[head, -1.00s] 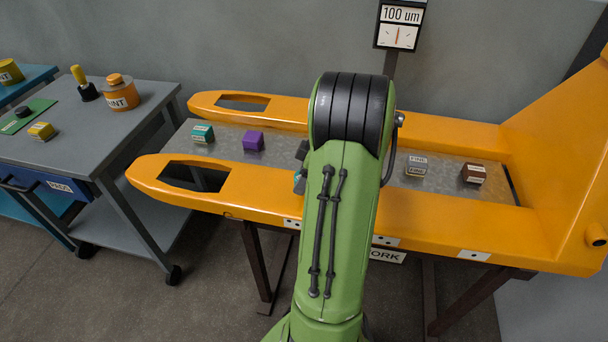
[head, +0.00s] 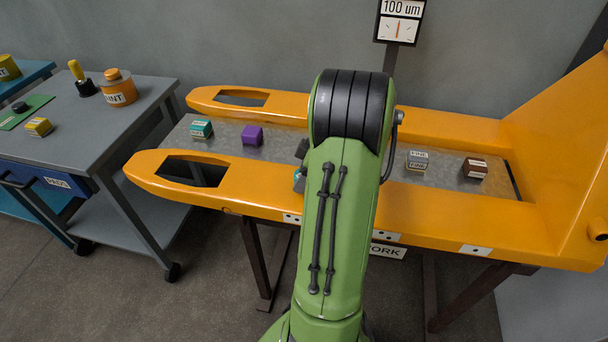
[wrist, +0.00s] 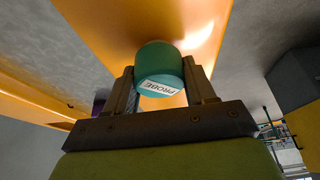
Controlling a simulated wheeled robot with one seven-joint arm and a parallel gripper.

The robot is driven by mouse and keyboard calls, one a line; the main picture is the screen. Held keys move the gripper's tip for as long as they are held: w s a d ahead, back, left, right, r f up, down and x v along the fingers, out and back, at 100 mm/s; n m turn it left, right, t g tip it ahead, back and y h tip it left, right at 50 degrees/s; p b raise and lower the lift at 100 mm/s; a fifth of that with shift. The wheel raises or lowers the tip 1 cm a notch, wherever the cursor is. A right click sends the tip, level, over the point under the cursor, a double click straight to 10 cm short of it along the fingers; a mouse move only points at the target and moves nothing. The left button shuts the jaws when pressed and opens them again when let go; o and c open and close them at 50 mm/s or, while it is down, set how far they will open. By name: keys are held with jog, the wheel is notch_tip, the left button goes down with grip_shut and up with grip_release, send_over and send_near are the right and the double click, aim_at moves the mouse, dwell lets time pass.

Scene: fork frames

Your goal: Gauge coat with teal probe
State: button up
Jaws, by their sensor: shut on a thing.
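My gripper (wrist: 160,72) is shut on a teal cylindrical probe (wrist: 160,60) marked PROBE, held between both fingers in the wrist view. Orange fork surface lies right behind the probe; I cannot tell whether they touch. In the head view my green arm hides most of the gripper, and only a sliver of teal (head: 299,181) shows at its left. The orange pallet-jack fork frame (head: 270,203) rests on a stand. The gauge display (head: 400,22) at the back reads 100 um, with a needle dial below.
On the grey plate between the forks sit a teal block (head: 201,129), a purple block (head: 252,135), a grey block (head: 417,160) and a brown block (head: 473,169). A grey cart (head: 90,135) at left holds an orange paint pot (head: 118,90), a yellow-handled tool (head: 84,82) and a yellow block (head: 39,127).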

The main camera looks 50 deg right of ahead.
jog(key=shift+f+b, duration=0.4)
jog(key=shift+f, duration=0.05)
dwell(1.1)
jog(key=shift+r, duration=0.1)
notch_tip(320, 180, up, 7)
jog(key=p, duration=0.5)
jog(key=shift+p, duration=0.4)
dwell(1.2)
